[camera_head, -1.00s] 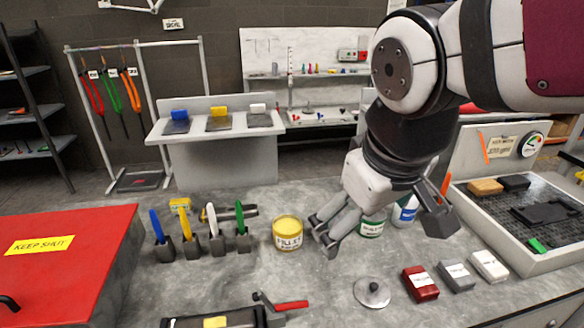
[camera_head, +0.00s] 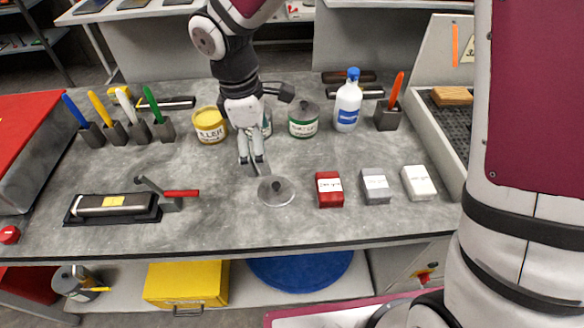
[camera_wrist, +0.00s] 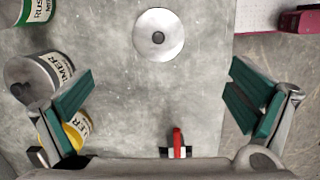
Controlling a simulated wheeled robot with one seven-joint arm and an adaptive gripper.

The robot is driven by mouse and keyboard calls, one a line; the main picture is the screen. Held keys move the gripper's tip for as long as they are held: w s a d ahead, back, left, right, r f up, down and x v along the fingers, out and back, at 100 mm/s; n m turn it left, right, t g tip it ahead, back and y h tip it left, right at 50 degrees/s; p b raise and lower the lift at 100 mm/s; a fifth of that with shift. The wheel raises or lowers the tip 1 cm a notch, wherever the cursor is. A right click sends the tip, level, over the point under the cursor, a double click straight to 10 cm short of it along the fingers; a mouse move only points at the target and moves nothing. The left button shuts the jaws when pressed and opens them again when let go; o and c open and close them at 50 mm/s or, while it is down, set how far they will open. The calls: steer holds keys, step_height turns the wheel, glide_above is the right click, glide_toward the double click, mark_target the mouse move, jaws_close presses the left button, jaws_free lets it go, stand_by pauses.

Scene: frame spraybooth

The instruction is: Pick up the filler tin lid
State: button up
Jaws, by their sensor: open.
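The filler tin lid is a round grey metal disc (camera_head: 265,197) with a dark centre knob, lying flat on the grey bench near its front edge. In the wrist view the lid (camera_wrist: 173,36) shows at the top centre, beyond the line between the fingers. My gripper (camera_head: 254,163) is above the bench just behind the lid, pointing down, apart from it. In the wrist view its fingers (camera_wrist: 158,100) with green pads are spread wide, with nothing between them. The open yellow filler tin (camera_head: 209,126) stands behind and left of the gripper.
A primer tin (camera_wrist: 40,75) is close by the left finger. A green-labelled tin (camera_head: 303,121) and white bottle (camera_head: 347,103) stand behind. Red (camera_head: 329,189), grey (camera_head: 375,186) and white blocks (camera_head: 418,183) lie right of the lid. A red-handled tool (camera_head: 181,193) lies left.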

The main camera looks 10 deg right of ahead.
glide_above(277, 184)
steer(key=a, duration=0.1)
steer(key=f, duration=0.7)
steer(key=shift+s+a+f, duration=0.2)
steer(key=shift+f, duration=0.15)
steer(key=shift+w+d+f+p, duration=0.1)
steer(key=shift+d+f+p, duration=0.1)
steer(key=shift+f, duration=0.85)
steer(key=shift+w+d+f+p, duration=0.1)
steer(key=shift+d+f, duration=0.05)
steer(key=shift+f, duration=0.9)
steer(key=shift+d+f+p, duration=0.1)
steer(key=shift+d+f, duration=0.1)
steer(key=shift+f, duration=0.85)
steer(key=shift+c, duration=0.2)
steer(key=c, duration=1.5)
steer(key=shift+d, duration=0.1)
